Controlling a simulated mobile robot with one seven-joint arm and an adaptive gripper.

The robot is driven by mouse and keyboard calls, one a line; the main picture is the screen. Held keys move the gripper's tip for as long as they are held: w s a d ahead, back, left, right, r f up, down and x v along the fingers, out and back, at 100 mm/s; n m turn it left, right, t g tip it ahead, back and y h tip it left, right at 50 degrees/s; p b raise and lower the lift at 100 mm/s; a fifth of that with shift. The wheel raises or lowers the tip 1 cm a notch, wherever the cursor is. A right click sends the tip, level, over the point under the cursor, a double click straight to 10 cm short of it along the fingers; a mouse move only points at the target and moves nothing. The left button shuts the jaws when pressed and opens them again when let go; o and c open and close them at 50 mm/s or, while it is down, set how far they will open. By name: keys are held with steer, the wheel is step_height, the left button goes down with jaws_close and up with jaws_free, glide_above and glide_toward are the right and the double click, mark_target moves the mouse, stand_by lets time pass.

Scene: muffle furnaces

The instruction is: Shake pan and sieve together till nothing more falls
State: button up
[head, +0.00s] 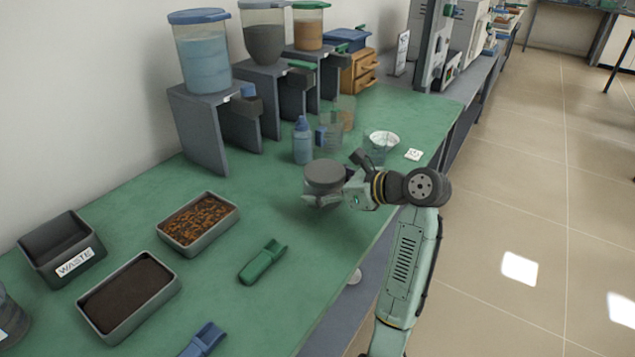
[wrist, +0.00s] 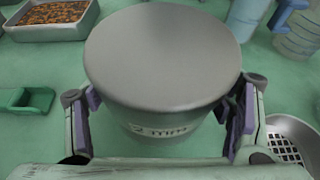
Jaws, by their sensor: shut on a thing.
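My gripper (head: 325,186) is shut on a round sieve stack (wrist: 162,125) and holds it above the green bench. The stack has a flat grey lid-like top (wrist: 163,55); in the head view the top (head: 324,171) looks level. The side carries a white label that seems to read "2 mm". Purple-padded fingers of my gripper (wrist: 165,100) press on both sides of it in the wrist view. The pan is not distinguishable from the sieve; the stack's lower part is hidden. Whether anything is falling cannot be seen.
A blue bottle (head: 302,141), clear jugs (head: 331,131) and a white perforated dish (head: 381,139) stand behind. A green scoop (head: 263,262), a bark tray (head: 233,214), a dark soil tray (head: 174,291) and a waste bin (head: 92,264) lie left. Dispensers (head: 201,66) line the wall.

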steer(key=shift+a+r+p, duration=0.2)
steer(key=shift+a+p, duration=0.95)
steer(key=shift+a, duration=0.1)
steer(key=shift+d+p, duration=0.9)
steer(key=shift+d, duration=0.35)
steer(key=a+p, duration=0.1)
steer(key=a, duration=0.1)
steer(key=shift+a+p, duration=0.3)
steer(key=shift+p, duration=0.1)
steer(key=shift+d+f, duration=0.2)
steer(key=shift+d, duration=1.15)
steer(key=shift+a, duration=0.1)
steer(key=shift+a, duration=1.25)
steer(key=shift+d, duration=1.3)
